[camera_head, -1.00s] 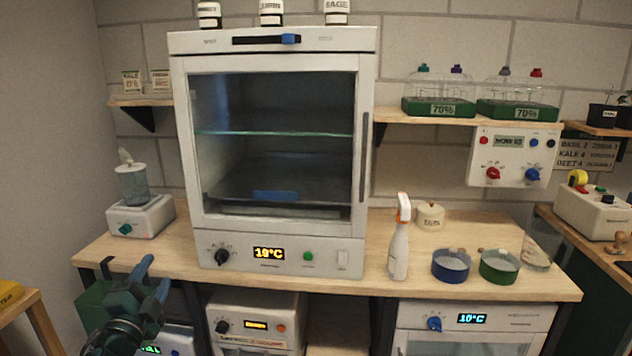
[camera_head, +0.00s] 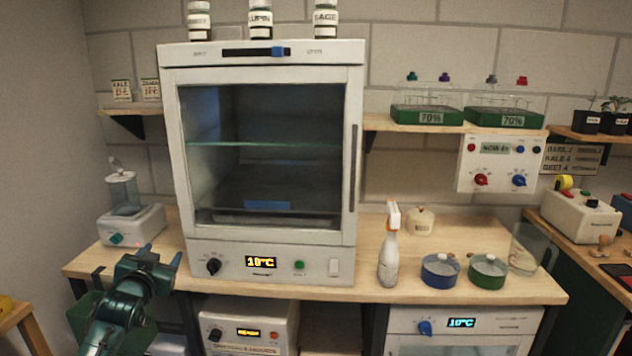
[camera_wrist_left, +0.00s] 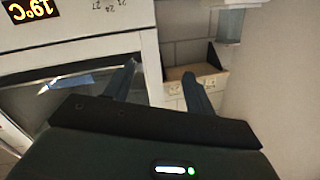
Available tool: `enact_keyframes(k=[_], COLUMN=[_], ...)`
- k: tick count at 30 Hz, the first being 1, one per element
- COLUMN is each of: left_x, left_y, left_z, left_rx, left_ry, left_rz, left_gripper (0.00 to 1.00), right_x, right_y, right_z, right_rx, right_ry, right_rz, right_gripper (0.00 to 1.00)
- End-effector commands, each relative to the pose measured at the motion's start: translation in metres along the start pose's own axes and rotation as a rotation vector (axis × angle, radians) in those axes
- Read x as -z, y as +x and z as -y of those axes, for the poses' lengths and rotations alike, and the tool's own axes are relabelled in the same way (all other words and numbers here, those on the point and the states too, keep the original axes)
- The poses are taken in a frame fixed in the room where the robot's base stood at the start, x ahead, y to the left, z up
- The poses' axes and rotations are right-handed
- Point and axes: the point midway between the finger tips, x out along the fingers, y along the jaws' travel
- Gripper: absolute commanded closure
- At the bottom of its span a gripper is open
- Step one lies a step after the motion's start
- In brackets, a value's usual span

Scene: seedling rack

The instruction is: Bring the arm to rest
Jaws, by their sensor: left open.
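My left gripper (camera_head: 160,256) is at the lower left of the head view, in front of the bench's left front edge. In the left wrist view its two fingers (camera_wrist_left: 160,88) stand apart with nothing between them. The gripper is open and empty, close to the left of the white glass-fronted cabinet (camera_head: 263,52). My right gripper is not in either current view.
The wooden bench (camera_head: 340,285) holds a white device (camera_head: 132,226) at the left, and a spray bottle (camera_head: 389,252), a blue dish (camera_head: 440,272) and a green dish (camera_head: 487,272) at the right. Lower units stand beneath it.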

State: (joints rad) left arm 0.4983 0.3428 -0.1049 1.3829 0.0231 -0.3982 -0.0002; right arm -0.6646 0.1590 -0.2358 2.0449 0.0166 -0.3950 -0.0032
Motion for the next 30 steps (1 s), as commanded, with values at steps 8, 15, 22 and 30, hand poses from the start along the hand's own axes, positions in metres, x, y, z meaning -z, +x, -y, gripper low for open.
enact_keyframes(k=[8,15,22,30], left_x=[-0.097,-0.178,-0.208,-0.209], left_y=[-0.074,-0.203,-0.328,-0.38], left_z=[-0.093,-0.183,-0.233,-0.246], left_rx=[-0.15,-0.313,-0.419,-0.452], left_ry=[-0.006,-0.073,-0.175,-0.226], left_rz=[0.113,0.253,0.383,0.442], left_gripper=[0.45,0.45,0.45,0.45], right_x=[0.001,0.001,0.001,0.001], right_y=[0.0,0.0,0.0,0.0], right_z=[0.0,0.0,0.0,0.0], right_rx=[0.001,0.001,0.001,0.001], right_ry=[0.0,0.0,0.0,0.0], right_rz=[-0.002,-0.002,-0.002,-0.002], right_gripper=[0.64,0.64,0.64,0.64])
